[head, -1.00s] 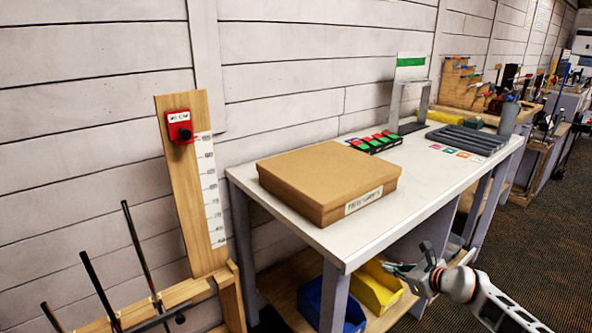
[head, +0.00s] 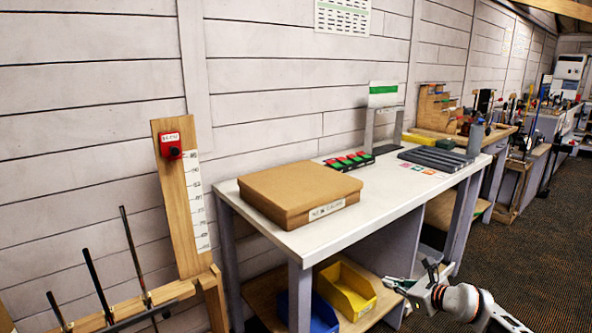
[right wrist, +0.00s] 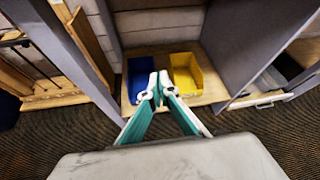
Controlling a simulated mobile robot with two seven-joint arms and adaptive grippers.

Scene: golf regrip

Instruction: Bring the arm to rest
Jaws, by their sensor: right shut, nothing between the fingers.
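My right gripper (head: 398,286) is at the lower right in the head view, in front of the workbench and below its top. In the right wrist view its two fingers (right wrist: 158,84) meet at the tips, shut and empty. Beyond the fingertips in that view are a blue bin (right wrist: 140,76) and a yellow bin (right wrist: 190,78) on the bench's lower shelf. My left gripper is not in view.
The white workbench top (head: 330,240) carries a cardboard box (head: 300,192), a row of red and green items (head: 349,161) and a grey ribbed tray (head: 436,159). A wooden rack with golf clubs (head: 98,285) stands at left. Open carpet (head: 540,230) lies at right.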

